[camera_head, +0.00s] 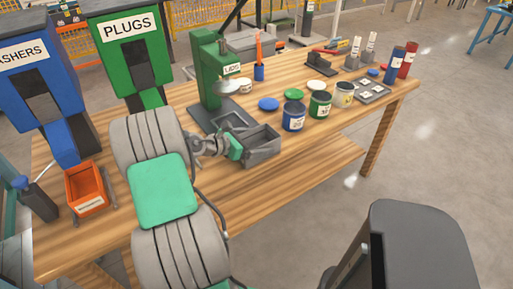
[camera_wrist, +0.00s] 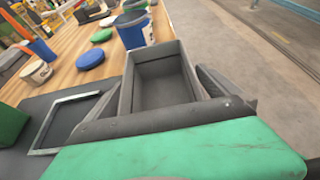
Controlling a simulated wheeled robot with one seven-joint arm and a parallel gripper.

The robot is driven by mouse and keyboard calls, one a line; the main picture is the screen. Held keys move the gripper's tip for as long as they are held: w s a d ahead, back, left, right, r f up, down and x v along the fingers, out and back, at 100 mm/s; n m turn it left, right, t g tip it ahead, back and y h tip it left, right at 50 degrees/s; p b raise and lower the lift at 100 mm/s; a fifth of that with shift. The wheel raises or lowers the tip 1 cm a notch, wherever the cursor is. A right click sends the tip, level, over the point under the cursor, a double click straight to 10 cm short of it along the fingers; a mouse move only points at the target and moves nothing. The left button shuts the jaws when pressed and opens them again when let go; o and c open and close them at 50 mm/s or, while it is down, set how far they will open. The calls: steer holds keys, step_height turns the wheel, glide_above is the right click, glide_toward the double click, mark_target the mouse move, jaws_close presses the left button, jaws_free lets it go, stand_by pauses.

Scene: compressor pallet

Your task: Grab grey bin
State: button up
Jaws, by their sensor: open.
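The grey bin (camera_head: 262,148) is an open, empty rectangular box near the front edge of the wooden table, beside the base of the green press. My gripper (camera_head: 238,147) is at the bin's left end in the head view. In the wrist view the bin (camera_wrist: 163,82) lies straight ahead, and the fingers of my gripper (camera_wrist: 160,100) are apart, one on each side of it. I cannot tell whether the fingers touch the walls. My arm hides part of the table behind the gripper.
The green press (camera_head: 208,75) stands behind the bin. A blue can (camera_head: 293,117), a green can (camera_head: 320,104) and several lids are close on its right. An orange bin (camera_head: 87,188) sits at the left. The wooden table (camera_head: 340,132) has its front edge close by.

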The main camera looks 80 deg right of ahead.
steer(key=shift+d, duration=0.1)
steer(key=shift+c, duration=0.2)
steer(key=c, duration=1.3)
